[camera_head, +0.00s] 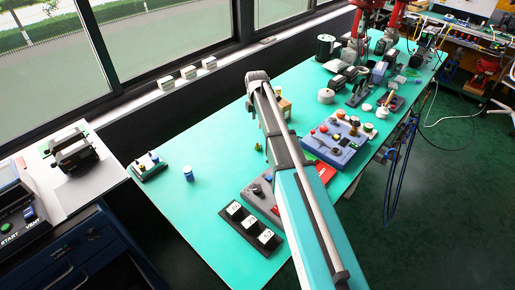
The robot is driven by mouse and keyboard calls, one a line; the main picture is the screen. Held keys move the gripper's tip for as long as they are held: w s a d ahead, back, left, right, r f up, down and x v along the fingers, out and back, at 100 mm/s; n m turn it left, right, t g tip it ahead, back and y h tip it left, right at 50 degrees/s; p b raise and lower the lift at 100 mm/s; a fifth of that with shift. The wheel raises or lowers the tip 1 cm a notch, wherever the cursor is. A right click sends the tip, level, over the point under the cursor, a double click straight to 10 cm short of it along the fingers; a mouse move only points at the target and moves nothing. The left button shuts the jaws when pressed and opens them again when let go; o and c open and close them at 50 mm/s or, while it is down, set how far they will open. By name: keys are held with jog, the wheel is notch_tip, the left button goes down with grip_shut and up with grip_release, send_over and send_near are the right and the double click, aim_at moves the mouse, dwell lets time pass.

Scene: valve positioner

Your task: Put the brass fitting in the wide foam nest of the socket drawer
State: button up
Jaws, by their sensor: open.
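A small brass-coloured piece (258,147) stands on the teal bench top, just left of my arm. It looks like the brass fitting, but it is too small to be sure. A dark blue cabinet with drawer fronts (72,272) is at the lower left. I cannot tell whether one of these is the socket drawer, and no foam nest shows. My arm reaches up across the middle of the view and covers part of the bench. I cannot make out my gripper at its end.
Tools crowd the far end.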

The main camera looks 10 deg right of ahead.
aim_at(257, 144)
jog(key=shift+f, duration=0.1)
notch_tip(257, 144, down, 8)
jog(key=b, duration=0.8)
jog(key=shift+f+b, duration=0.25)
jog(key=shift+b, duration=0.1)
jog(key=shift+f+b, duration=2.55)
jog(key=shift+f, duration=0.05)
jog(key=shift+d, duration=0.1)
grip_shut()
